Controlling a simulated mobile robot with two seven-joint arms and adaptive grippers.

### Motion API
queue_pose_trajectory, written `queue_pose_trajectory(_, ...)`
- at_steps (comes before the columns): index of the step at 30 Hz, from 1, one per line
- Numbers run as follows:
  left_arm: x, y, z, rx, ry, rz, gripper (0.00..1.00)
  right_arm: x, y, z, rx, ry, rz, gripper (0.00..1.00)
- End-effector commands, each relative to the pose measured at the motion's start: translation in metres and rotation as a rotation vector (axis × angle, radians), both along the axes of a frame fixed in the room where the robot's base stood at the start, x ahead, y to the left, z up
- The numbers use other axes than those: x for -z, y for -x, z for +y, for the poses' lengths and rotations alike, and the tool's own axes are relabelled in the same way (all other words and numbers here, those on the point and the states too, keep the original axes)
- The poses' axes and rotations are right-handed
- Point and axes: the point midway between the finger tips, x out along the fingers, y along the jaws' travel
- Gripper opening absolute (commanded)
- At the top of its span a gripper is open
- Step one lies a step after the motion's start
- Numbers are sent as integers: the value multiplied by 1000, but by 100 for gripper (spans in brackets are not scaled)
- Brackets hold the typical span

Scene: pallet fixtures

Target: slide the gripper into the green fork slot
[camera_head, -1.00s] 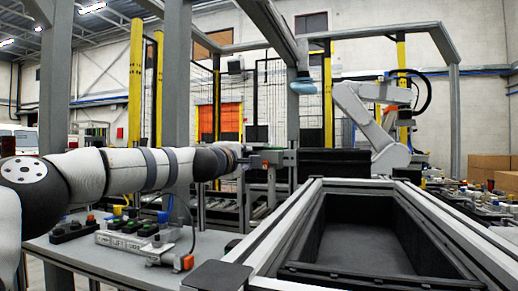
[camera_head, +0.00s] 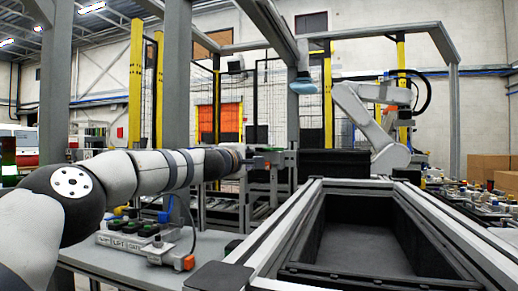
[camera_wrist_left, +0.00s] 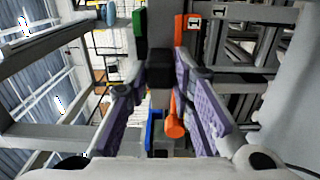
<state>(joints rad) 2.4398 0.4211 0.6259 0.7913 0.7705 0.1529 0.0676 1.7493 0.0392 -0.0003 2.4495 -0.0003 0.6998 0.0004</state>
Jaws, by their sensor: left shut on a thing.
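My left arm comes in from the left in the head view, and my left gripper (camera_head: 268,160) is at its far end, small and hard to make out. In the left wrist view its purple fingers (camera_wrist_left: 161,72) are closed on a dark block between their tips. A green piece (camera_wrist_left: 139,36), probably part of the green fork slot, stands just beyond and left of the fingertips. An orange piece (camera_wrist_left: 186,42) marked 1 stands to the right. Whether the gripper is inside the slot cannot be told. My right gripper is not in view.
A dark open bin with a grey frame (camera_head: 455,235) stands at the right front. A control box with buttons (camera_head: 140,236) sits on the grey table (camera_head: 215,245) below my arm. A white robot arm (camera_head: 362,115) stands behind. Orange and blue parts (camera_wrist_left: 175,125) show between my fingers.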

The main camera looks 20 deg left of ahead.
Motion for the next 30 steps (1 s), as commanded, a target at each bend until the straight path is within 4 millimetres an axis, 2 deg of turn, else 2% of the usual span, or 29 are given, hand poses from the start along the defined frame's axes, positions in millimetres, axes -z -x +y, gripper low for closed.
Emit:
queue_pose_trajectory(12, 0, -1, 0, 0, 0, -2, 0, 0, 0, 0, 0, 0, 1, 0)
queue_pose_trajectory(13, 1, -1, 0, 0, 0, -2, 28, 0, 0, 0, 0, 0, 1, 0)
queue_pose_trajectory(15, 1, -1, 0, 0, 0, -2, 44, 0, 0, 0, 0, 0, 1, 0)
queue_pose_trajectory(25, 4, 0, 0, 0, 1, 4, 45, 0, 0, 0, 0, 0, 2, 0)
queue_pose_trajectory(30, 6, 16, 2, -2, 7, 9, 45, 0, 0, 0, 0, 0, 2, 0)
